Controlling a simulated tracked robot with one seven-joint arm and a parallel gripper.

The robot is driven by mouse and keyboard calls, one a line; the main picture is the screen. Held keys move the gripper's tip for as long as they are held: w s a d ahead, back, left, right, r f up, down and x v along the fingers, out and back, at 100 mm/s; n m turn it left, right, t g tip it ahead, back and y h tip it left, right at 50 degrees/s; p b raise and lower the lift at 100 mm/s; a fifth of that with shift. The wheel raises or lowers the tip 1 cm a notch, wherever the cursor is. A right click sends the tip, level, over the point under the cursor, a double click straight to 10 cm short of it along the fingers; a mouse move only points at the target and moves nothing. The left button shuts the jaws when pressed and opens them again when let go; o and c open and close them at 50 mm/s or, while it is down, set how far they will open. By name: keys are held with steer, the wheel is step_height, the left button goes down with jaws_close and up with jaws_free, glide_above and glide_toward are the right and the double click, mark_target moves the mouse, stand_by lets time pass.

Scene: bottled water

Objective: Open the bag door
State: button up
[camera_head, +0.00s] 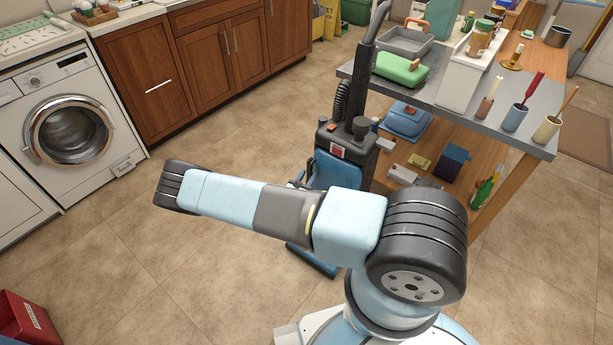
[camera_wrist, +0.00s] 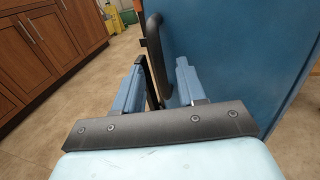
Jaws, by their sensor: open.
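An upright vacuum cleaner (camera_head: 345,160), blue and dark grey with a tall dark handle, stands in the middle of the head view, its lower part partly hidden behind my arm. In the wrist view a large flat blue panel (camera_wrist: 235,50) fills the right side. A dark curved bar handle (camera_wrist: 154,42) runs along its left edge. My gripper (camera_wrist: 158,78) shows in the wrist view with two blue fingers apart. The lower part of the bar appears between the fingers; I cannot tell whether they touch it. My gripper is hidden in the head view.
A workbench (camera_head: 540,147) with bottles, cups and brushes stands at the right, with a lower shelf. Wooden cabinets (camera_head: 150,90) and a washing machine (camera_head: 65,125) line the left. A red box (camera_head: 28,318) sits at the lower left. The tiled floor between is clear.

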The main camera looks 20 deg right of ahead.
steer(key=shift+x, duration=0.8)
jaws_close()
steer(key=shift+d, duration=0.1)
